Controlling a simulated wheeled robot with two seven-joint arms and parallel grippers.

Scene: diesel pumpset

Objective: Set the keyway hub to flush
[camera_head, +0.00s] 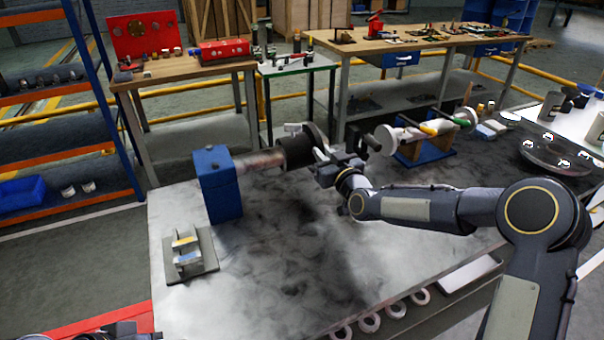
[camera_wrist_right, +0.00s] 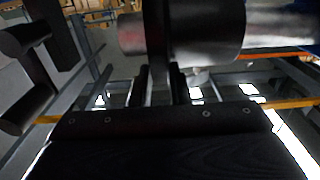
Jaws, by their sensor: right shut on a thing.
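The dark keyway hub (camera_head: 294,152) sits around the end of a steel shaft (camera_head: 258,162), with a wide thin flange at its right end. The shaft comes out level from a blue block (camera_head: 218,190) on the bench. My right gripper (camera_head: 322,166) is at the flange end of the hub. In the right wrist view the hub (camera_wrist_right: 208,32) shows, and the right gripper's fingers (camera_wrist_right: 163,84) are shut on the dark flange (camera_wrist_right: 156,35). The hub's far side and its keyway are hidden. Dark parts of my left gripper (camera_head: 120,330) show at the bottom left edge; its fingers are unclear.
The grey bench (camera_head: 270,260) is mostly clear in front of the shaft. A small plate with metal blocks (camera_head: 190,262) lies at the front left. A second blue stand (camera_head: 425,150) with a white-ended shaft and a round flange (camera_head: 555,152) stand to the right.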

